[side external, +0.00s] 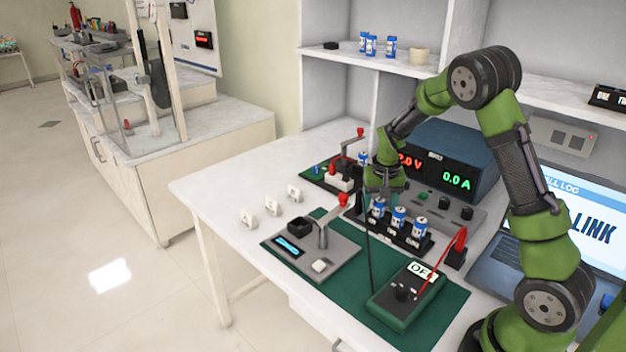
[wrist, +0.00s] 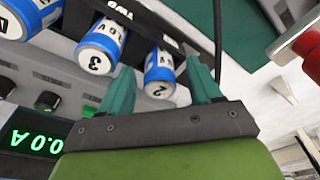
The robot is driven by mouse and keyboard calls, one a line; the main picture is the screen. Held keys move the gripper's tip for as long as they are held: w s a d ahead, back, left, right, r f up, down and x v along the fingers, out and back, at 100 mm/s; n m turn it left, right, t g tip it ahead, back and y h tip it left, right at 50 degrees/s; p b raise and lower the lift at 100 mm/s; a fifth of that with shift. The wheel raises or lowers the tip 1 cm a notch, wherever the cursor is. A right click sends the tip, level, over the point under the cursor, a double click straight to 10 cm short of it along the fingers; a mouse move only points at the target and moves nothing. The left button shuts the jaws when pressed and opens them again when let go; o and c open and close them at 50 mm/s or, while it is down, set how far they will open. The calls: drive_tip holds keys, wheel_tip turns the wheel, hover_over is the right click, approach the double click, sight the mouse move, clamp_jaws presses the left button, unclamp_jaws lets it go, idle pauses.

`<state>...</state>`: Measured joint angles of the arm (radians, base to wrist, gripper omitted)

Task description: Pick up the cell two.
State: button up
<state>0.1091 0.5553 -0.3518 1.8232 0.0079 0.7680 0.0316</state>
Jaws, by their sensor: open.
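Three blue-and-white cells stand upright in a black rack (side external: 404,239) in the side view. The cell marked 2 (wrist: 159,78) shows in the wrist view, framed between my fingers; it appears to be the rack's leftmost cell (side external: 378,208) in the side view. The cell marked 3 (wrist: 100,48) is beside it, near a rack label reading TWO. Another cell (wrist: 22,16) is at the upper left, its number unclear. My gripper (wrist: 160,72) is open, pointing down above the leftmost cell. It also shows in the side view (side external: 384,192). Whether the fingers touch the cell is unclear.
A power supply (side external: 440,160) stands behind the rack. A meter reading OFF (side external: 405,296) with red and black leads is in front. A grey fixture with a lever (side external: 312,250) is at the left. More cells (side external: 372,45) stand on the shelf.

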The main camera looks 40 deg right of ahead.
clamp_jaws()
drive_tip(key=shift+r, duration=0.15)
